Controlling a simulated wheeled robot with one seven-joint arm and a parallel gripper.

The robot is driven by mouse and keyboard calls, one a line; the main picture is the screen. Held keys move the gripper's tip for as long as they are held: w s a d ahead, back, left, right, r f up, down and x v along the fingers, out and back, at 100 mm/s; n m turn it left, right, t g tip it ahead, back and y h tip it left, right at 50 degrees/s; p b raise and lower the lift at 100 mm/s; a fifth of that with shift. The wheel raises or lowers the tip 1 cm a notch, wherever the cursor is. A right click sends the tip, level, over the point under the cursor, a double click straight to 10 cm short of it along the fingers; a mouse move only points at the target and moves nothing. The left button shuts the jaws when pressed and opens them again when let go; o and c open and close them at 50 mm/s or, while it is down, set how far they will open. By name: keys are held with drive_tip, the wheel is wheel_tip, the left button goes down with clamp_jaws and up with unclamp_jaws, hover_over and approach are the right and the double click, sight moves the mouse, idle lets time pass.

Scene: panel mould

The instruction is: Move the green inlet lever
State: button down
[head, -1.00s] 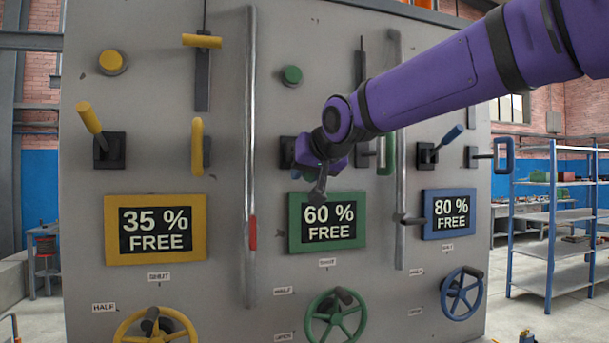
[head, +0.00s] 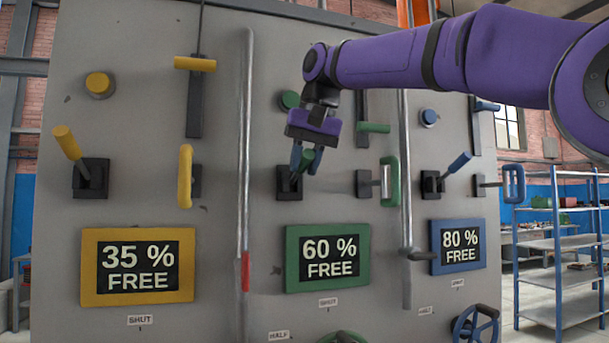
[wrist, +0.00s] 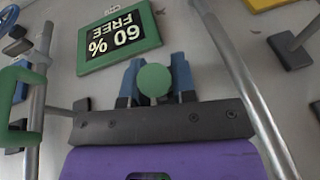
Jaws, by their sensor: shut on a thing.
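The green inlet lever (head: 307,156) stands on its dark mount (head: 287,184) above the green "60 % FREE" sign (head: 328,257). My gripper (head: 305,160) reaches down over it from above, with a blue finger on each side of the green knob. In the wrist view the round green end of the lever (wrist: 154,80) sits between the two blue fingers (wrist: 154,84), with the upside-down green sign (wrist: 120,42) beyond. My gripper is shut on the lever. The lower part of the lever is partly hidden by the fingers.
A green loop handle (head: 390,182) is right of the lever, with a green T-handle (head: 373,128) above it. Vertical metal pipes stand left (head: 245,150) and right (head: 405,240). A yellow lever (head: 67,142) and a blue lever (head: 459,162) flank the green one.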

drive_tip(key=shift+w+a+r+g+h, duration=0.1)
drive_tip(key=shift+w+r+g+h, duration=0.25)
drive_tip(key=shift+r+g, duration=0.5)
drive_tip(key=c, duration=0.9)
unclamp_jaws()
drive_tip(key=shift+w, duration=0.1)
drive_tip(key=shift+a+v, duration=0.15)
drive_tip(key=shift+v, duration=0.7)
drive_tip(key=shift+a+v, duration=0.15)
drive_tip(key=shift+v, duration=0.7)
drive_tip(key=s+d, duration=0.1)
drive_tip(key=s, duration=0.4)
drive_tip(key=s+d+r, duration=0.1)
drive_tip(key=s+d, duration=0.1)
drive_tip(key=s, duration=0.3)
drive_tip(key=s+d, duration=0.1)
drive_tip(key=s, duration=0.4)
drive_tip(key=shift+d+r, duration=0.3)
drive_tip(key=shift+d, duration=0.05)
